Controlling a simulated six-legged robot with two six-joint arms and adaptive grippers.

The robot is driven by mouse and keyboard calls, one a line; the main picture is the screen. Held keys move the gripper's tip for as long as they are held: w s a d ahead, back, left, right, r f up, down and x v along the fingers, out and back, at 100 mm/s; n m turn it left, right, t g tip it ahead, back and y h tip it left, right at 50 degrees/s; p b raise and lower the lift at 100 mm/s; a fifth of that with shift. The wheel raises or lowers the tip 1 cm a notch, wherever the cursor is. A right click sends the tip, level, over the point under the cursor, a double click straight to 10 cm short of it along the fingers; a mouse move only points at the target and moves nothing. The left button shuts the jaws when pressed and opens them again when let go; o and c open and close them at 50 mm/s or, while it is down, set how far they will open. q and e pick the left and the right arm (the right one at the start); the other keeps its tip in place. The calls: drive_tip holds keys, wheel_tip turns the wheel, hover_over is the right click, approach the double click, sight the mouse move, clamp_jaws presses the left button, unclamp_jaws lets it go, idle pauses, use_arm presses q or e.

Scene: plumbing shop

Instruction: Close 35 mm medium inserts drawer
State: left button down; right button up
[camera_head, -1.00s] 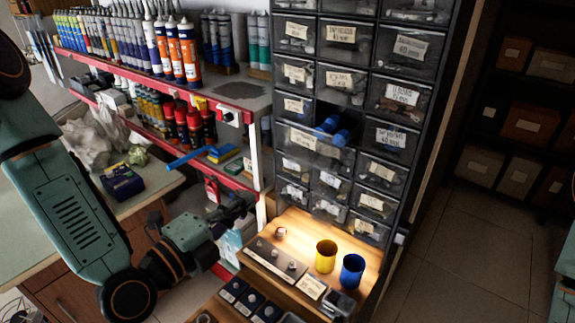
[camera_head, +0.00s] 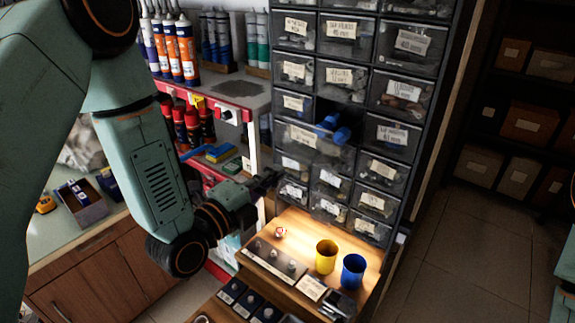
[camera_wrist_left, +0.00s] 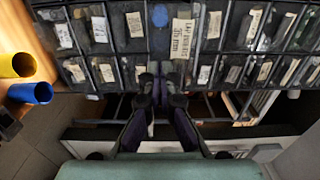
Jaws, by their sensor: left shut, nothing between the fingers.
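The 35 mm medium inserts drawer (camera_head: 312,140) is pulled out of the dark cabinet, with blue parts showing inside it in the head view. In the left wrist view a drawer front with a label reading 35 mm (camera_wrist_left: 182,40) is ahead, with blue just to its left. My left gripper (camera_head: 270,178) is shut and empty, lower and to the left of the open drawer in the head view. Its fingers (camera_wrist_left: 161,75) point toward the drawer fronts in the wrist view; whether they touch any is unclear. My right gripper is not in view.
A wooden ledge (camera_head: 305,228) below the drawers holds a yellow cup (camera_head: 326,256), a blue cup (camera_head: 352,271) and small fittings. A red-edged shelf (camera_head: 228,103) with tubes and cans stands left of the cabinet. Open floor (camera_head: 470,250) lies at right.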

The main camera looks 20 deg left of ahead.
sight(298, 158)
use_arm(q)
drive_tip(key=x, duration=0.4)
drive_tip(key=shift+d+r, duration=0.1)
drive_tip(key=shift+w+p, duration=0.3)
drive_tip(key=shift+w, duration=0.15)
drive_tip(key=shift+s+d, duration=0.1)
drive_tip(key=shift+d, duration=0.1)
drive_tip(key=b+x, duration=0.4)
drive_tip(key=x, duration=0.8)
drive_tip(key=shift+w+f, duration=0.2)
drive_tip(key=shift+w, duration=0.05)
drive_tip(key=shift+w+d+b, duration=0.1)
drive_tip(key=shift+w+b, duration=0.3)
drive_tip(key=shift+w, duration=0.1)
drive_tip(key=shift+r, duration=0.25)
drive_tip(key=shift+s, duration=0.1)
